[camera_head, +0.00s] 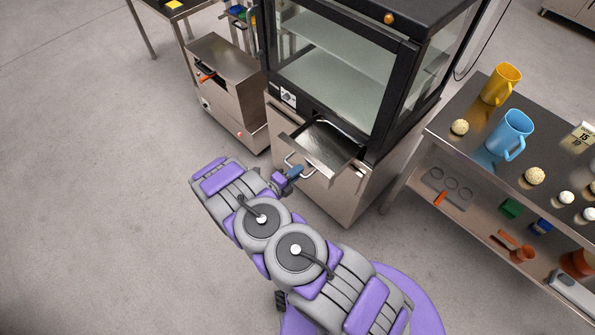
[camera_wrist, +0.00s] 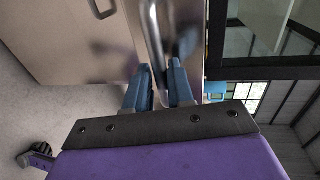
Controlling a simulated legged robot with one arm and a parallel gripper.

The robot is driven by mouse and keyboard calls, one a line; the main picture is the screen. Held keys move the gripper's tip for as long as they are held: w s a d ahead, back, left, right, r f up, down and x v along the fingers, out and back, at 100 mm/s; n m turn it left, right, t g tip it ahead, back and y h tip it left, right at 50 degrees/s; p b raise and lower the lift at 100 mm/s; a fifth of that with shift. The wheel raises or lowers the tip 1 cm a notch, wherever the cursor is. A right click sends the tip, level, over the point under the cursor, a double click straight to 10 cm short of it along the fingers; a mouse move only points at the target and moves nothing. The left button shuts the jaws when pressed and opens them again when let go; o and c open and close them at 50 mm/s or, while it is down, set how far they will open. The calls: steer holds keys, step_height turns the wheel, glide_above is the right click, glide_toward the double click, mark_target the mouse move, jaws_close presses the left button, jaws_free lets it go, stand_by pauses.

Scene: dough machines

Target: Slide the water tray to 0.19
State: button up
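The water tray (camera_head: 325,146) is a shallow steel tray pulled partway out of the front of the glass-doored cabinet. It has a bar handle (camera_wrist: 154,38) on its front. My gripper (camera_head: 293,173) is at this handle in the head view. In the wrist view the two blue fingers of my gripper (camera_wrist: 161,78) lie on either side of the metal bar, with little gap left, and appear closed on it. The exact contact is partly hidden between the fingers.
The black-framed glass cabinet (camera_head: 335,70) stands above the tray. A steel machine (camera_head: 225,80) stands to its left. At right a steel table (camera_head: 470,135) holds a yellow mug (camera_head: 501,85), a blue mug (camera_head: 510,135) and dough balls. The floor at left is clear.

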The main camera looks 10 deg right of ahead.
steer(key=shift+o, duration=1.2)
steer(key=shift+w+f, duration=0.1)
steer(key=shift+f, duration=0.1)
steer(key=shift+a+r, duration=0.1)
steer(key=p+v, duration=0.2)
steer(key=v, duration=1.5)
steer(key=shift+a+p, duration=0.2)
steer(key=shift+p, duration=0.15)
